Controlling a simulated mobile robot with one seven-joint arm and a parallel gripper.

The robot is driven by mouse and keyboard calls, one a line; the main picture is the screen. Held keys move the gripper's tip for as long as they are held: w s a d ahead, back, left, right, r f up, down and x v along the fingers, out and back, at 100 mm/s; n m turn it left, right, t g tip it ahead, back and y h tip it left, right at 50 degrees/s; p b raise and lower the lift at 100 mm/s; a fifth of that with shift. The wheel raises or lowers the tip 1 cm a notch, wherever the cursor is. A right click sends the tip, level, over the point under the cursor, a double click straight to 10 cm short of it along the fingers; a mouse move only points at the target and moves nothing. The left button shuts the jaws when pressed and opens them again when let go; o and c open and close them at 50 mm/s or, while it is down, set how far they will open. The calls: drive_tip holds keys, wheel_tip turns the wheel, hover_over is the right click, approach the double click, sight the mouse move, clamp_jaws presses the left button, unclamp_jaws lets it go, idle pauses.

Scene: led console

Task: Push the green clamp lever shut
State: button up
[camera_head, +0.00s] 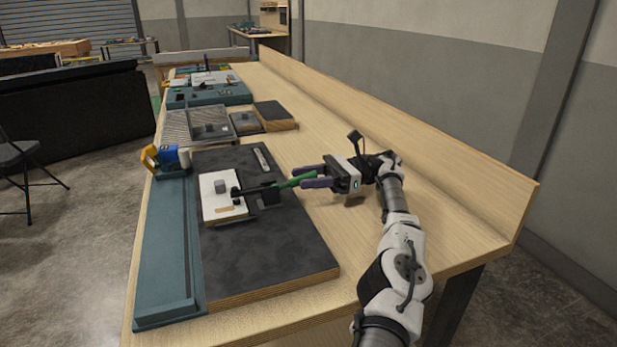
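The green clamp lever (297,181) belongs to a black toggle clamp (264,193) on a dark board. The lever lies low, sloping slightly up to the right toward my gripper. The clamp's arm reaches left over a white plate (209,208), with its black tip at the plate's right part. My gripper (313,177) comes in from the right. Its two purple fingers are apart, one on each side of the lever's free end. Whether either finger touches the lever is too small to tell.
The dark board (262,255) lies on a long wooden bench beside a teal rail (166,255). A blue and yellow tool (168,158) stands at the rail's far end. Grey blocks (210,129) lie beyond.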

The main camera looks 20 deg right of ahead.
sight(309, 174)
wheel_tip(309, 174, up, 7)
drive_tip(key=shift+r+p, duration=0.1)
drive_tip(key=shift+p, duration=0.35)
wheel_tip(309, 174, up, 13)
drive_tip(key=p, duration=1.2)
